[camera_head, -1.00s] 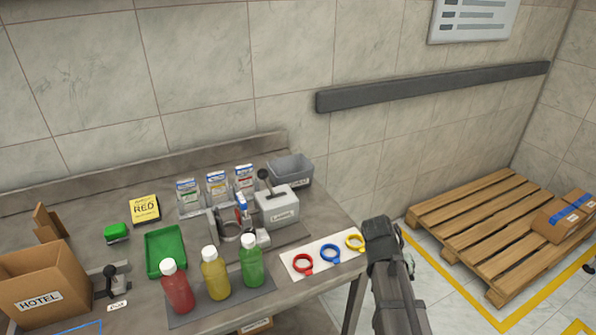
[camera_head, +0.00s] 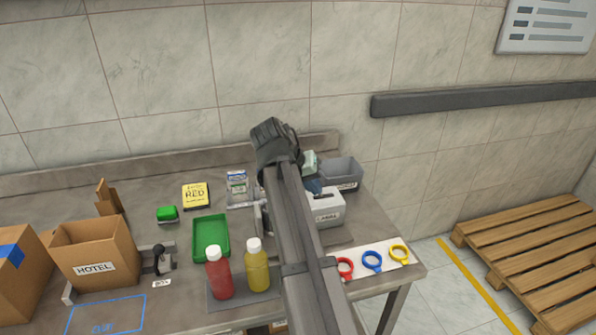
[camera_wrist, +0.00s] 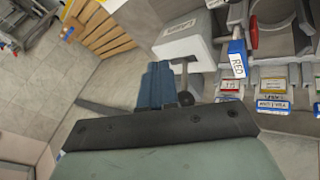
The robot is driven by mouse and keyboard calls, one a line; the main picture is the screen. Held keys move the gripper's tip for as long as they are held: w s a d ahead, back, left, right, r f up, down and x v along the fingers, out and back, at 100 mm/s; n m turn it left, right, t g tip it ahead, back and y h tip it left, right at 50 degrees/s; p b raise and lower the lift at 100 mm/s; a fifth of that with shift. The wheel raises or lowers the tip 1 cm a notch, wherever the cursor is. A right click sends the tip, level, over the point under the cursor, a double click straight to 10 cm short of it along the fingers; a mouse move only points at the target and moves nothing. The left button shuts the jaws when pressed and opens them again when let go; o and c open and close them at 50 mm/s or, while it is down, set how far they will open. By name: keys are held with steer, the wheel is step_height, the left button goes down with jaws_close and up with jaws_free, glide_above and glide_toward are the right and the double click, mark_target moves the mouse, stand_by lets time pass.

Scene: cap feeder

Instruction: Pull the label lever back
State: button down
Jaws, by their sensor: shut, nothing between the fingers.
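The label station is a light grey box (camera_head: 329,208) with "LABEL" on its front, partly behind my arm in the head view. In the wrist view the box (camera_wrist: 184,42) is at upper middle. Its lever (camera_wrist: 185,80), a thin grey shaft with a black round knob, stands out from a slot in the box. The lever is hidden in the head view. My gripper (camera_wrist: 159,70) is shut and empty, its blue fingers just left of the lever in the wrist view; I cannot tell if they touch. In the head view the fingertips (camera_head: 314,189) are above the box.
A grey bin (camera_head: 343,174) stands behind the box. Red (camera_head: 219,275) and yellow (camera_head: 257,268) bottles stand left of my arm. Colored rings (camera_head: 372,261) lie at the right front.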

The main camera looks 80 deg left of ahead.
steer(key=s+a+r+y, duration=0.1)
steer(key=s+a+r, duration=0.1)
steer(key=s+r, duration=0.2)
steer(key=s+a+r+n, duration=0.1)
steer(key=s+a+r, duration=0.2)
steer(key=s, duration=0.4)
steer(key=shift+s+a+r+y, duration=0.15)
steer(key=shift+s+r+y, duration=0.05)
steer(key=shift+r+y, duration=0.2)
steer(key=shift+f, duration=0.1)
steer(key=w+a+f, duration=0.2)
steer(key=w+f, duration=0.5)
steer(key=w, duration=0.2)
steer(key=shift+w+a+f, duration=0.15)
steer(key=shift+f, duration=0.25)
